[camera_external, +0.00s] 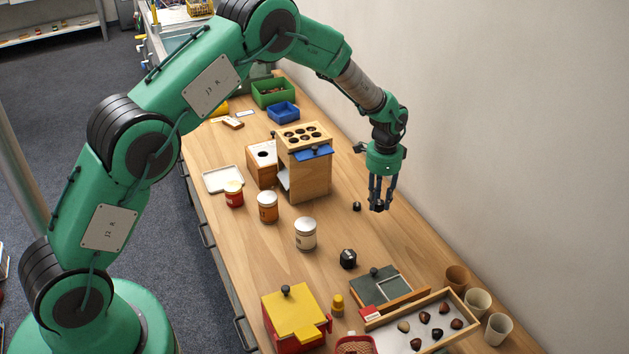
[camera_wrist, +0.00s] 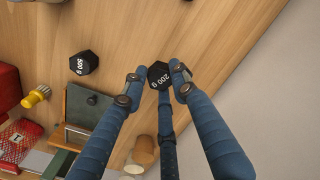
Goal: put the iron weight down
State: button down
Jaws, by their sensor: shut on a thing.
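My gripper (camera_external: 378,203) is shut on a black iron weight marked 200 g (camera_wrist: 159,75), which sits between its blue fingertips in the wrist view. In the external view the held weight is a small dark shape mostly hidden among the fingers, over the right part of the bench (camera_external: 405,243). I cannot tell whether its underside touches the wood. A larger black weight marked 500 g (camera_wrist: 83,63) stands apart on the bench; it also shows in the external view (camera_external: 348,259). A smaller dark weight (camera_external: 357,206) stands just left of my gripper.
A wooden box with a holed top (camera_external: 309,172) stands behind left. In front are a grey-topped board (camera_external: 380,287), a chestnut tray (camera_external: 378,325) and cups (camera_external: 477,301).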

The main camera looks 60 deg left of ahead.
jog(key=shift+f+b, duration=0.4)
jog(key=shift+f, duration=2.4)
jog(key=shift+f, duration=0.1)
jog(key=shift+f+b, duration=0.35)
jog(key=shift+f, duration=1.45)
jog(key=shift+f, duration=0.15)
jog(key=c, duration=1.4)
grip_release()
notch_tip(320, 180, up, 12)
jog(key=shift+r+p, duration=0.15)
jog(key=shift+p, duration=0.85)
